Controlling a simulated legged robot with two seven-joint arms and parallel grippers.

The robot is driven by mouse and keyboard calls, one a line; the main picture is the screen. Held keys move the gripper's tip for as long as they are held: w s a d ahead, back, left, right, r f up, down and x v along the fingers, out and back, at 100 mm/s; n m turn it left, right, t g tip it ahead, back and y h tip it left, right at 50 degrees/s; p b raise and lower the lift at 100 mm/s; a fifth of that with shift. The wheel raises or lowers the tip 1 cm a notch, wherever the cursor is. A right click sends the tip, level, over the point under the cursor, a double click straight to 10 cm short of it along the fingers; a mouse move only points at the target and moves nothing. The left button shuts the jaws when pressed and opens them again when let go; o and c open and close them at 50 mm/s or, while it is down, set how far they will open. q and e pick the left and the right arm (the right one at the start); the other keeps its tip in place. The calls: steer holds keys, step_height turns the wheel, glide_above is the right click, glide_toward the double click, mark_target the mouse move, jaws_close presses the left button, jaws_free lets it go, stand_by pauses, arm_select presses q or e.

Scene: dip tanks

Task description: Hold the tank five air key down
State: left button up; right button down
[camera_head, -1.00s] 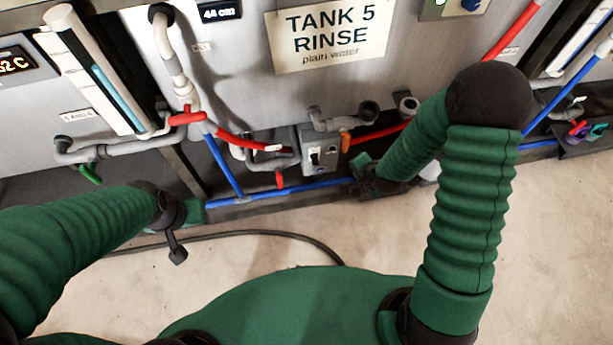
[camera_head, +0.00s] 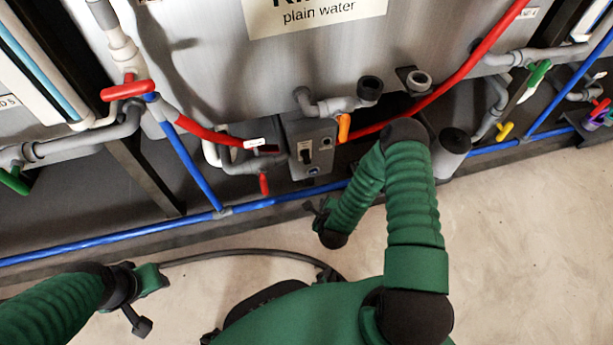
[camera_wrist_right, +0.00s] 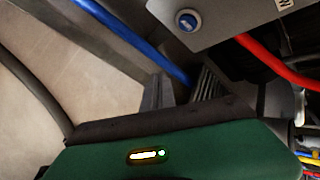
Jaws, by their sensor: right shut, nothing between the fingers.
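Below the tank's "plain water" sign, a grey control box (camera_head: 308,145) carries a dark rocker switch (camera_head: 305,152) and a small round blue key (camera_head: 313,171) near its bottom. In the right wrist view the blue key (camera_wrist_right: 187,20) sits on the box's grey face, near the top. I cannot read its label. My right gripper (camera_head: 315,207) is shut and empty, just below the box, apart from the key. Its fingers (camera_wrist_right: 188,88) show below the key in the wrist view. My left gripper (camera_head: 140,325) hangs low at the left, far from the box; its jaws are unclear.
A blue pipe (camera_head: 270,200) runs along the base, between my right gripper and the box. Red hoses (camera_head: 440,92) and an orange-handled valve (camera_head: 344,128) flank the box. A red-handled valve (camera_head: 127,90) is at the left. A black cable lies on the clear floor (camera_head: 220,265).

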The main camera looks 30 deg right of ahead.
steer(key=shift+r, duration=0.1)
steer(key=w+d+b, duration=0.2)
steer(key=w, duration=0.6)
steer(key=shift+w, duration=0.3)
stand_by(1.9)
steer(key=shift+w+d, duration=0.15)
steer(key=shift+w, duration=0.2)
steer(key=shift+w+d+r, duration=0.1)
steer(key=shift+w, duration=0.35)
stand_by(1.8)
